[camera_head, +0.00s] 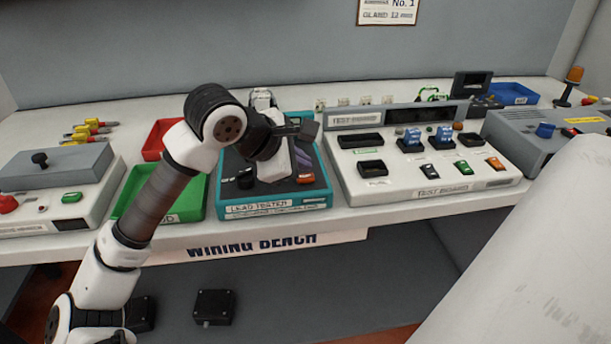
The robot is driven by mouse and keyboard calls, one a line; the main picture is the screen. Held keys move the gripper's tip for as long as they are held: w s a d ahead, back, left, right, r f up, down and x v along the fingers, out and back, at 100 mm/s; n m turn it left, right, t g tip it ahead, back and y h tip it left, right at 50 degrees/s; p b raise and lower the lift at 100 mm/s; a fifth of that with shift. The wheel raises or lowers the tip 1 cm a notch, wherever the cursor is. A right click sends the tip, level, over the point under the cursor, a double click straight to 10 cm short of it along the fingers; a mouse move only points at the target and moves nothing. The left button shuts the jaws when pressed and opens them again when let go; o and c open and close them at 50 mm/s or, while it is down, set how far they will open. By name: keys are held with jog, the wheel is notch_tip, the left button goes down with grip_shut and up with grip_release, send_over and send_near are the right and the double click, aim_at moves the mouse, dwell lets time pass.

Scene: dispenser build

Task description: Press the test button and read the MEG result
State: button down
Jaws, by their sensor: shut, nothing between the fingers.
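The teal lead tester (275,208) sits on the bench in the middle of the head view, its label facing me. A black knob or button (245,180) shows on its left side, and a purple part (303,160) on its right. My gripper (308,129) is over the tester's upper right area, shut and empty. I cannot tell whether it touches anything. My arm and wrist hide much of the tester's top. No MEG reading is legible, and I cannot make out which control is the test button.
A green tray (192,206) and a red tray (156,140) stand left of the tester. The white test board (430,190) stands close on its right. A blue tray (514,94) lies behind.

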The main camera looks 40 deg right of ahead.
jog(key=shift+f+b, duration=0.45)
jog(key=shift+b, duration=0.1)
jog(key=shift+f+b, duration=0.4)
jog(key=shift+b, duration=0.15)
dwell(0.6)
jog(key=shift+r, duration=0.1)
jog(key=shift+r+p, duration=0.3)
jog(key=shift+r, duration=0.5)
jog(key=shift+r+p, duration=1.3)
jog(key=shift+r, duration=1.2)
